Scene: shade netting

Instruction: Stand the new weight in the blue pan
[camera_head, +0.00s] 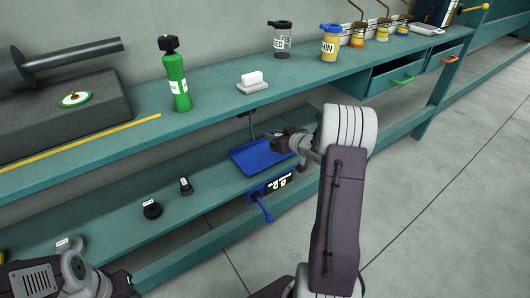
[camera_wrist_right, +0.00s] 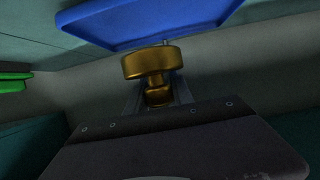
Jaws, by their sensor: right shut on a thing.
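A brass weight (camera_wrist_right: 150,64) with a wide head and narrow neck is held in my right gripper (camera_wrist_right: 157,98), as the right wrist view shows. In the head view the right gripper (camera_head: 281,144) is at the right side of the blue pan (camera_head: 252,158); I cannot make out the weight there. In the wrist view the blue pan (camera_wrist_right: 130,22) is beyond the weight; whether they touch is unclear. The visible part of the pan looks empty. My left arm shows at the lower left, but its gripper's jaws cannot be made out.
Two dark weights (camera_head: 152,209) (camera_head: 185,187) stand on the lower shelf. A blue lever (camera_head: 262,206) sits below the pan. On the upper shelf (camera_head: 215,102) are a green bottle (camera_head: 177,80), a white block (camera_head: 252,82) and jars.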

